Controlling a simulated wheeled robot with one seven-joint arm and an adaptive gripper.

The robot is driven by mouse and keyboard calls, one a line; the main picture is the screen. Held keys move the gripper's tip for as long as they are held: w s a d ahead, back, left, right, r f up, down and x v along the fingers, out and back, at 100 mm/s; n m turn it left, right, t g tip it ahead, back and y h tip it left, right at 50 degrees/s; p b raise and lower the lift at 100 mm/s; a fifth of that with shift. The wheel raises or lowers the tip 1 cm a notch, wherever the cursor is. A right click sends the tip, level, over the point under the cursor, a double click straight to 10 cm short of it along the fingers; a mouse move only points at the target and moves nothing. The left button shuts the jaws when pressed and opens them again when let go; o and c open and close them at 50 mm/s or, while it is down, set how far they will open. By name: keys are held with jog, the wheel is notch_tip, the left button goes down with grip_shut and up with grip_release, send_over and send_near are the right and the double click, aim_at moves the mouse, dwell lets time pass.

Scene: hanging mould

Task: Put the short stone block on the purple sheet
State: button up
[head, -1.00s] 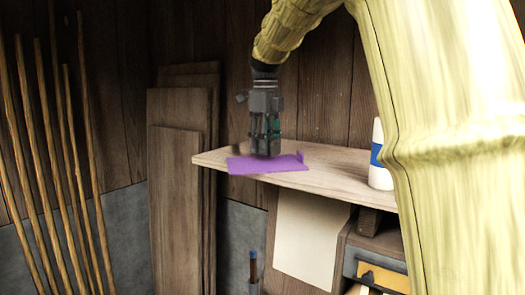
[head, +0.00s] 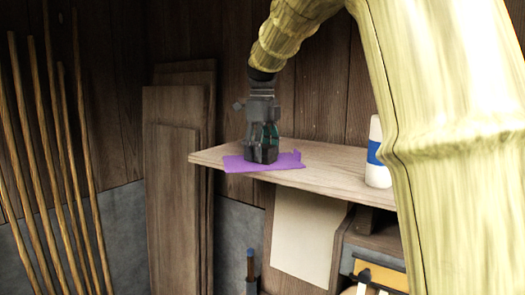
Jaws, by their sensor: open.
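The purple sheet (head: 235,163) lies flat on the pale wooden shelf (head: 325,157), near its left end, with a small raised corner at its right. My gripper (head: 261,152) points down over the middle of the sheet, its tips low at the sheet's surface. It is open. A dark grey blocky shape shows at its lower end. I cannot tell whether that is the short stone block or the fingertips, nor whether it touches the sheet. I see no other stone block clearly. The gripper hides the middle of the sheet.
A white bottle with a blue band (head: 375,152) stands on the shelf to the right, beside my arm. A pale paper (head: 303,238) hangs below the shelf. Wooden boards (head: 172,185) and several thin poles (head: 45,150) lean at the left. The shelf between sheet and bottle is clear.

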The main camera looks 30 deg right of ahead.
aim_at(262, 145)
jog(key=shift+r, duration=0.1)
notch_tip(262, 145, up, 11)
jog(key=b, duration=0.3)
jog(key=shift+f, duration=0.2)
jog(key=shift+r, duration=0.85)
